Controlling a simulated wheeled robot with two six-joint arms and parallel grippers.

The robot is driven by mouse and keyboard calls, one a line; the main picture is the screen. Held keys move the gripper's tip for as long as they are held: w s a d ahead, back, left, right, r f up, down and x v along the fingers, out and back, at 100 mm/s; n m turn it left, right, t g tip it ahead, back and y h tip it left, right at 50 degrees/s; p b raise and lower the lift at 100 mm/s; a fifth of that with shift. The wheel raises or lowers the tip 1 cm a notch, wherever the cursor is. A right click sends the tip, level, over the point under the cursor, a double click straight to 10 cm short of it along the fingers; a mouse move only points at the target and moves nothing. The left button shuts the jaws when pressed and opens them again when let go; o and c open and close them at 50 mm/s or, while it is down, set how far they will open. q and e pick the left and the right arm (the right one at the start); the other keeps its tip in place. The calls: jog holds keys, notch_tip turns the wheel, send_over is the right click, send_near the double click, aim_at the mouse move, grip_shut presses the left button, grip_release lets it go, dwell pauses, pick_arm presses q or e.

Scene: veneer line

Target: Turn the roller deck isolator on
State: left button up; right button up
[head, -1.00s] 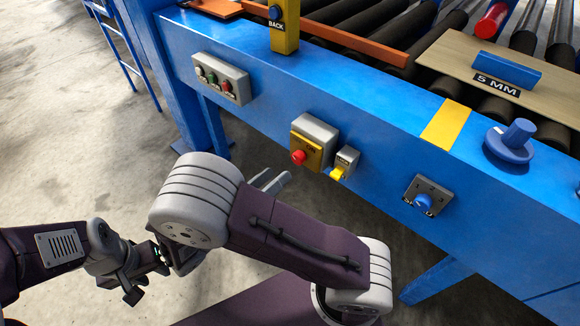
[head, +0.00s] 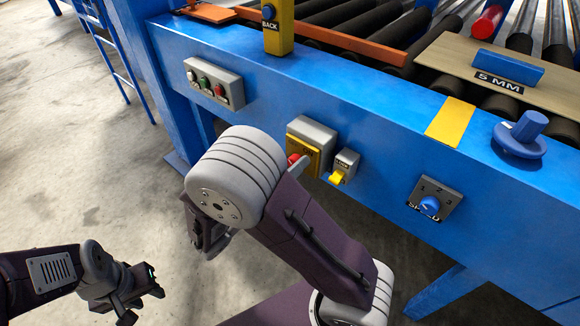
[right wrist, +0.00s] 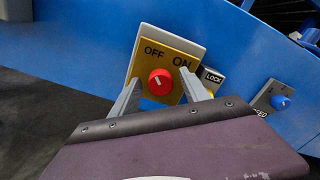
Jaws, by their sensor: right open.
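The isolator is a grey box with a yellow plate marked OFF and ON and a red knob. It is on the blue frame's side, in the head view (head: 313,138) and the right wrist view (right wrist: 146,63). The red knob (right wrist: 160,82) has a white mark pointing up and slightly left, towards OFF. My right gripper (right wrist: 161,78) is open, its fingers appearing either side of the knob; I cannot tell how near in depth. My left gripper (head: 138,300) hangs low at the left, away from the frame.
Right of the isolator is a small LOCK box (head: 345,165) with a yellow switch, then a speed dial (head: 432,202). A button box (head: 214,83) is to the left. A yellow BACK post (head: 278,28) and blue knob (head: 521,135) stand on the frame.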

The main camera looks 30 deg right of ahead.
jog(key=shift+c, duration=0.3)
grip_shut()
